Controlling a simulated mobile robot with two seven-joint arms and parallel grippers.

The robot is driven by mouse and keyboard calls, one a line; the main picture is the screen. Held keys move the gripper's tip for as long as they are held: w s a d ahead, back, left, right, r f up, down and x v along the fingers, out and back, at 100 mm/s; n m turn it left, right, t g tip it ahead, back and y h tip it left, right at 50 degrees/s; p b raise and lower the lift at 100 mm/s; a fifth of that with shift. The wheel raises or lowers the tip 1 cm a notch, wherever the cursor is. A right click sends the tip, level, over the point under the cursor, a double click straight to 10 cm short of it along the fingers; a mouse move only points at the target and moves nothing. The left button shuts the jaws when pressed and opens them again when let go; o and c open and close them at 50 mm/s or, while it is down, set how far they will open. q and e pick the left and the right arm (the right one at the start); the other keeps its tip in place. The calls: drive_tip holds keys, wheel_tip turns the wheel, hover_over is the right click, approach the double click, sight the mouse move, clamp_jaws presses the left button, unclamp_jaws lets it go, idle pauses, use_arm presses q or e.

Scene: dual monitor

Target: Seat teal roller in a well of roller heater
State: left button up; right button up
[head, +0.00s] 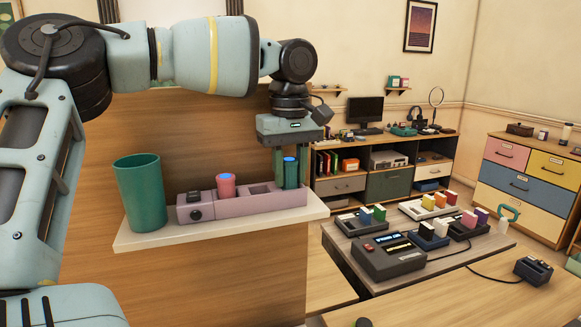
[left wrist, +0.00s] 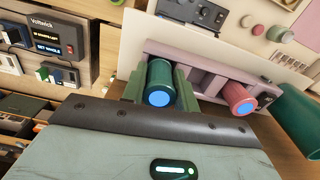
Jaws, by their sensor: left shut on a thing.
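The teal roller (head: 290,174), dark teal with a blue end, is upright between the fingers of my left gripper (head: 290,168), which is shut on it. The roller heater (head: 205,208) is a long mauve block on a white shelf, with a dark knob at its left end. The roller's lower end is at the heater's right-end well; I cannot tell how deep it sits. A pink roller (head: 226,186) stands in another well, with an open well between. The left wrist view shows the teal roller (left wrist: 160,84), the heater (left wrist: 186,58) and the pink roller (left wrist: 237,97). My right gripper is not in view.
A tall green cup (head: 139,192) stands left of the heater on the narrow white shelf (head: 240,232). A wooden panel rises behind. To the right, a low table (head: 345,245) holds a grey device and several coloured blocks in holders.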

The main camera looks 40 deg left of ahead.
sight(292, 160)
use_arm(q)
drive_tip(key=shift+f, duration=0.25)
drive_tip(key=o, duration=1)
drive_tip(key=shift+o, duration=0.2)
drive_tip(key=shift+f, duration=0.1)
wheel_tip(292, 160, up, 8)
drive_tip(key=shift+d+r+b, duration=0.1)
drive_tip(key=shift+b, duration=0.2)
